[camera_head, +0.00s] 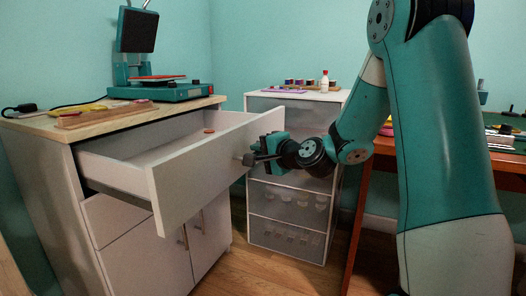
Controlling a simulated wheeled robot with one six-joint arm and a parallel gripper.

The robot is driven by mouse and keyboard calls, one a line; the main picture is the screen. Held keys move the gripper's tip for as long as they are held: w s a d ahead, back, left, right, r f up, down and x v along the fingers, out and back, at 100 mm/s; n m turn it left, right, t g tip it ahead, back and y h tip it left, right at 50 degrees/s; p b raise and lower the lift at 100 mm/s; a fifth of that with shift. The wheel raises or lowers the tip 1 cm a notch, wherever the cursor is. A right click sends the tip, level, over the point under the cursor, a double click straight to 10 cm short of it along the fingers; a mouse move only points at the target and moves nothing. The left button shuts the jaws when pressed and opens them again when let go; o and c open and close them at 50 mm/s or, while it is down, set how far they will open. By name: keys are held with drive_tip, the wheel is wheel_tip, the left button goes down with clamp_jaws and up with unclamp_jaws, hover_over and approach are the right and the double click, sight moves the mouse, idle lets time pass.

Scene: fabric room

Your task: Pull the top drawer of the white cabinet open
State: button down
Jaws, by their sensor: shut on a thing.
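The white cabinet (138,262) stands at the left with a light wood top. Its top drawer (200,178) is pulled well out, and its inside shows. A small reddish-brown round thing (209,131) shows at the drawer's far side. My gripper (250,159) comes from the right and is at the drawer's front panel, shut on the drawer handle, which my fingers mostly hide. My teal arm reaches in from the right side.
A teal press machine (165,90) and a wooden strip (105,114) sit on the cabinet top. A white unit with clear drawers (288,217) stands behind my gripper, with spools and a bottle (324,81) on top. A wooden table (378,152) is at the right. Some wood floor (262,272) is clear in front.

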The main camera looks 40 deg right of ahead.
drive_tip(key=c, duration=1.2)
unclamp_jaws()
drive_tip(key=s+d+r+b, duration=0.2)
drive_tip(key=s+b, duration=0.6)
drive_tip(key=s, duration=0.9)
drive_tip(key=shift+r, duration=0.6)
drive_tip(key=shift+a, duration=0.15)
